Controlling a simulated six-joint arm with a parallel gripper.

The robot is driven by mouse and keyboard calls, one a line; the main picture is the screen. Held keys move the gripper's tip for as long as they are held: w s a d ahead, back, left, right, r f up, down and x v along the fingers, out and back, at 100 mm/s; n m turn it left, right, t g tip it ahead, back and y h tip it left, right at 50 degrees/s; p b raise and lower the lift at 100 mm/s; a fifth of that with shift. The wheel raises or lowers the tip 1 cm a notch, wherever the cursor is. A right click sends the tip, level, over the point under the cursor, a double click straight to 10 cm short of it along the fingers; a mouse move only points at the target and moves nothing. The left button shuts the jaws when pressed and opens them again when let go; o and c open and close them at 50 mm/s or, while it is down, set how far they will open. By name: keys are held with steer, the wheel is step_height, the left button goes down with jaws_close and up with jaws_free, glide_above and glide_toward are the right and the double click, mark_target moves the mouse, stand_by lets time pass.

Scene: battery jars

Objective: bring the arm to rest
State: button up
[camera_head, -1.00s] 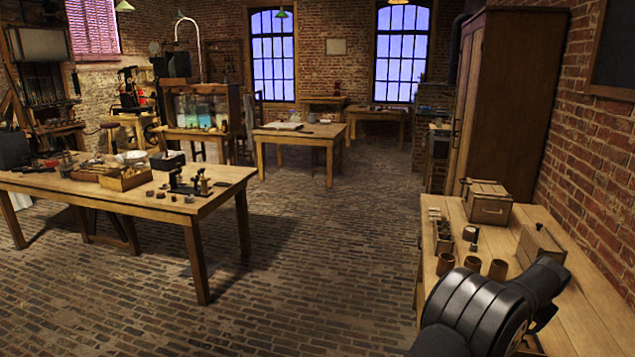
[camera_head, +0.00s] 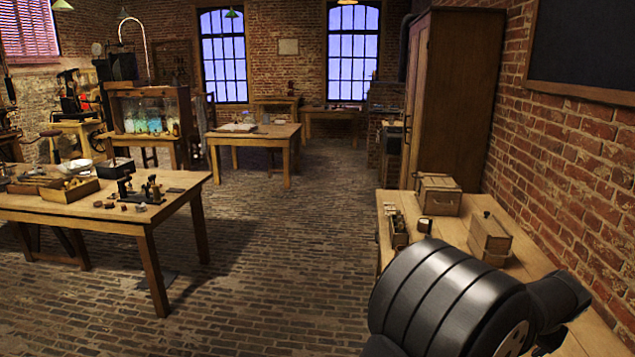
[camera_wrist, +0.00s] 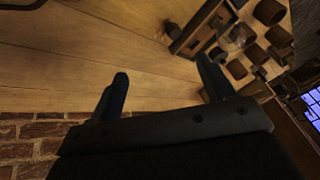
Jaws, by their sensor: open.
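My gripper (camera_wrist: 160,78) is open in the wrist view, its two dark fingers spread with nothing between them. Beyond the fingers is the bare wooden top of the right-hand bench (camera_wrist: 110,50). Brown jars (camera_wrist: 270,12) and a clear glass jar (camera_wrist: 237,38) stand past the right finger, apart from it. In the head view my dark arm fills the lower right, in front of the same bench (camera_head: 540,262). The gripper itself does not show there.
A latched wooden box (camera_head: 437,195) and a second wooden box (camera_head: 490,238) stand on the bench. A brick wall (camera_head: 570,160) runs along its right side. A cluttered table (camera_head: 95,215) stands at left. The brick floor (camera_head: 285,260) between is open.

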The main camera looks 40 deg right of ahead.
steer(key=s+a, duration=0.5)
steer(key=a, duration=0.3)
steer(key=w+d+f, duration=0.3)
steer(key=w+f, duration=0.1)
steer(key=w, duration=0.3)
steer(key=shift+w+d+f, duration=0.2)
steer(key=shift+w+f, duration=0.2)
steer(key=shift+s, duration=0.1)
steer(key=s+a+r, duration=0.3)
steer(key=s+r, duration=0.2)
steer(key=s, duration=0.3)
steer(key=w+d, duration=0.6)
steer(key=d, duration=0.3)
steer(key=shift+w+f, duration=0.2)
steer(key=shift+w, duration=0.2)
steer(key=shift+d, duration=0.1)
